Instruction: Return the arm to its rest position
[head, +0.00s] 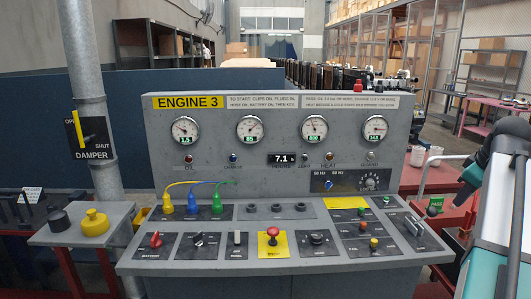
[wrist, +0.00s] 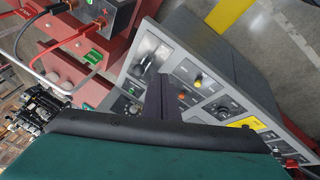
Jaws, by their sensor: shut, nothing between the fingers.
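My arm (head: 500,205), teal and white, stands at the right edge of the head view, beside the right end of the engine control console (head: 285,252). It is apart from the switches as far as I can see. In the wrist view my gripper (wrist: 161,92) shows as dark fingers together, with nothing held, in front of the grey console (wrist: 262,85). The fingers overlap part of the panel in this view, and I cannot tell their distance from it. In the head view I cannot make out the fingertips clearly.
The console carries blue, yellow and green plugs, a red mushroom button (head: 272,232) and several knobs. A damper lever (head: 78,128) is on the left pipe. Red framework with cables (wrist: 85,35) lies close by in the wrist view. Open floor (wrist: 285,35) shows beyond the console.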

